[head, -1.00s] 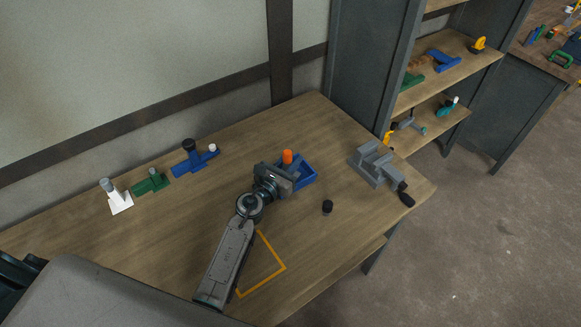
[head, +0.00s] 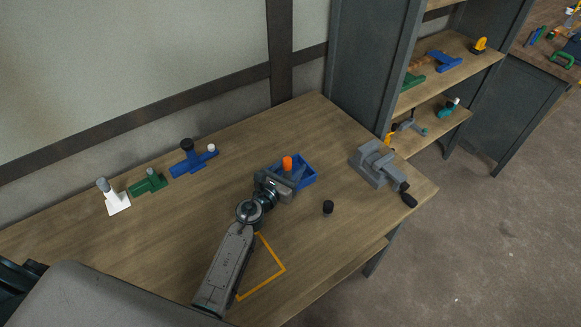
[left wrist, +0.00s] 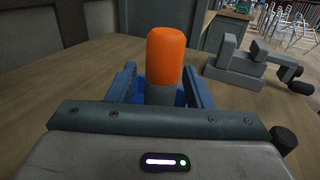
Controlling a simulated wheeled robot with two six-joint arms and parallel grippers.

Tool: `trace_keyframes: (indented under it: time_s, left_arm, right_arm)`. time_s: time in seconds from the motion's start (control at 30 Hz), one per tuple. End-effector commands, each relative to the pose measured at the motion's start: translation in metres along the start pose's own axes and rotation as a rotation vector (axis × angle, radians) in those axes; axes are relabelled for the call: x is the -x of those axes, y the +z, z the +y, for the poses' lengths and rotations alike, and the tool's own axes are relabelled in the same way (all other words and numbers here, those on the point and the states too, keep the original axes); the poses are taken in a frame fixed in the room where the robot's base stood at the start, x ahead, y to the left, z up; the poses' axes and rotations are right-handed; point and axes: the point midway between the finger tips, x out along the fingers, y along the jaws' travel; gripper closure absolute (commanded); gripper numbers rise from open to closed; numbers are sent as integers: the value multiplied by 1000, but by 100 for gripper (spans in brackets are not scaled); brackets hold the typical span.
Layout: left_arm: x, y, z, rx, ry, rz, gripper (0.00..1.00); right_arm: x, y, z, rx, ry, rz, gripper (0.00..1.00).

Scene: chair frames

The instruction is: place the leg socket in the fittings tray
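The leg socket, which I take to be the orange-topped grey cylinder (head: 287,162), stands upright at the blue fittings tray (head: 309,174). Its base is hidden in the head view by my left gripper (head: 281,180). In the left wrist view the orange top and grey lower part (left wrist: 163,62) rise between the two fingers of my left gripper (left wrist: 160,88). A narrow gap with blue tray behind shows on each side of the grey part, so the fingers look open around it. My right gripper is not in view.
A grey vise (head: 376,165) stands right of the tray and a small black cylinder (head: 328,207) in front of it. White (head: 118,203), green (head: 149,183) and blue (head: 193,163) fittings line the back left. An orange outline (head: 270,280) marks bare tabletop.

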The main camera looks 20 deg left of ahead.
Motion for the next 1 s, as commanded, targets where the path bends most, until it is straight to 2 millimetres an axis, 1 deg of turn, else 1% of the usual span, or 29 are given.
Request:
trace_keyframes:
  time_s: [0.17,0.27,0.5,0.6,0.7,0.83,1.0]
  left_arm:
    - [0,7,0,0,0,0,54]
    - [14,2,0,-1,0,2,54]
    - [67,1,0,-3,0,2,54]
    - [87,0,0,-2,-1,2,54]
    - [103,2,0,-2,0,1,54]
    - [115,3,0,-1,0,1,54]
    - [120,4,0,0,0,0,54]
  right_arm:
    - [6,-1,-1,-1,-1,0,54]
    - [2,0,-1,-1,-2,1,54]
    - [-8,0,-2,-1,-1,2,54]
    - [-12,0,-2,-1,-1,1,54]
    - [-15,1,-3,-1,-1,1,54]
    - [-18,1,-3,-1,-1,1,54]
    - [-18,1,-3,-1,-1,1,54]
